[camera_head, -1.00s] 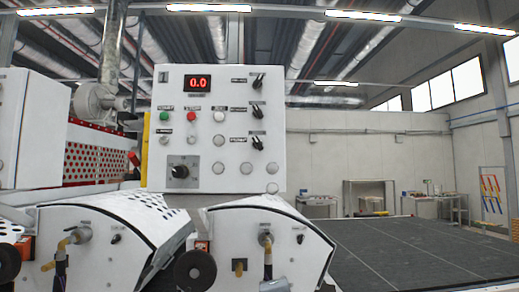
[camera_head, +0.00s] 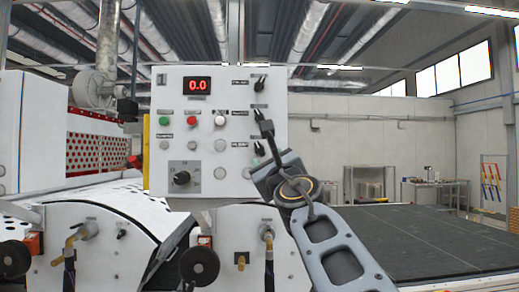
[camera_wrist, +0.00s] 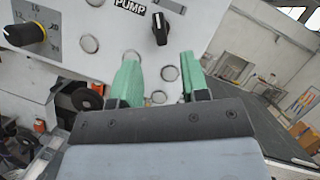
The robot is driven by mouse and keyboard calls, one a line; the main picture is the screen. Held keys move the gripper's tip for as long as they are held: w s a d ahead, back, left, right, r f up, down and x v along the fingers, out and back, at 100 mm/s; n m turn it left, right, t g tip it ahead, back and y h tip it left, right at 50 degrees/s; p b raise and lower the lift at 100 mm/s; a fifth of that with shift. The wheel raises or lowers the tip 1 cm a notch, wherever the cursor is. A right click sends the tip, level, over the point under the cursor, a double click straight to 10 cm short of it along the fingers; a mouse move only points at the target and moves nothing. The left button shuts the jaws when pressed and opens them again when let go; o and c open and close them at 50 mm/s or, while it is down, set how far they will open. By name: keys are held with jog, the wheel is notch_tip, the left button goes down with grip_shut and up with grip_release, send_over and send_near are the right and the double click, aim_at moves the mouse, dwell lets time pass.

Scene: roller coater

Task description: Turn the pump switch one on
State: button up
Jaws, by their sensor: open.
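The white control panel (camera_head: 215,150) carries a column of black rotary switches on its right side. The top switch (camera_head: 261,83) is clear, with its handle slanted. The lower ones are partly covered by my gripper (camera_head: 264,135), which is in front of the panel's right edge. In the wrist view, one black switch (camera_wrist: 160,28) sits beside a "PUMP" label (camera_wrist: 130,6); no number is readable there. My gripper (camera_wrist: 159,57) is open and empty, with its green fingers below that switch and apart from it in the picture.
A speed dial (camera_head: 182,178), coloured buttons and a red "0.0" display (camera_head: 198,86) share the panel. White roller housings (camera_head: 100,250) with hoses stand below. A dark conveyor bed (camera_head: 430,240) lies at right. The space right of the panel is open.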

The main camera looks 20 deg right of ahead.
aim_at(261, 150)
jog(key=p+x, duration=0.1)
jog(key=x, duration=0.7)
jog(key=shift+p, duration=0.35)
jog(key=shift+c, duration=0.4)
grip_shut()
jog(key=shift+a, duration=0.15)
